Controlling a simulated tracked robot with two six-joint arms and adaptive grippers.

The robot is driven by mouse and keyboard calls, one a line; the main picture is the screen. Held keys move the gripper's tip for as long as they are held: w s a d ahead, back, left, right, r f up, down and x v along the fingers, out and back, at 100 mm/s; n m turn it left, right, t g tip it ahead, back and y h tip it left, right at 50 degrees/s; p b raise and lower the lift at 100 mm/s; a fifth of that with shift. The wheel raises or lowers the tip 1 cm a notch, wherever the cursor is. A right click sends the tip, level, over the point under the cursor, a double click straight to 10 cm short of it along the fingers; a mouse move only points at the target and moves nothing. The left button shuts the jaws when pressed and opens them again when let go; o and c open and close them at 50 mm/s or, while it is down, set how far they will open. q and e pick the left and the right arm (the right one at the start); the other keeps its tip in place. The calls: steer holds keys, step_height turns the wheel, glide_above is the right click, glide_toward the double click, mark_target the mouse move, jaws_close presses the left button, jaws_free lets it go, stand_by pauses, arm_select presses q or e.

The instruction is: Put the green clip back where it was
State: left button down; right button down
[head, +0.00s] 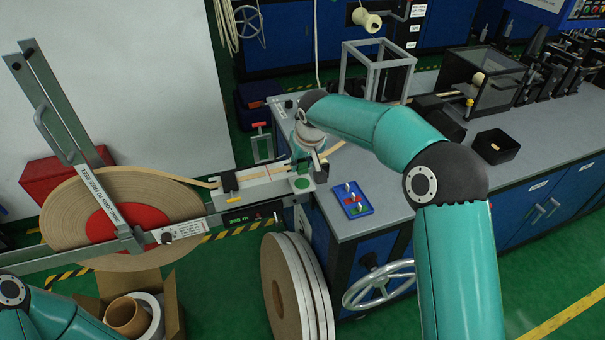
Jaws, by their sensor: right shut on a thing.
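My right gripper (311,168) reaches down over the white tape guide (262,184) at the left edge of the bench. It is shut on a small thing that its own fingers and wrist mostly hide. A green patch (301,183) shows just below the fingers. I cannot clearly tell whether it is part of the green clip or of the guide. A small blue tray (352,201) with red and green marks and small pale parts lies on the bench, to the right of the gripper. My left arm shows at the lower left; its gripper is out of view.
A large tape reel (150,205) with a red centre stands left, its tape running to the guide. A metal frame (372,68), a black bin (496,146) and a clear-sided box (490,85) stand on the grey bench (390,185). A handwheel (378,287) sticks out below.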

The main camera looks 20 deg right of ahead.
mark_target(304, 170)
steer(key=shift+f, duration=2.15)
steer(key=c, duration=0.9)
jaws_free()
steer(key=shift+f, duration=0.1)
steer(key=shift+o, duration=0.2)
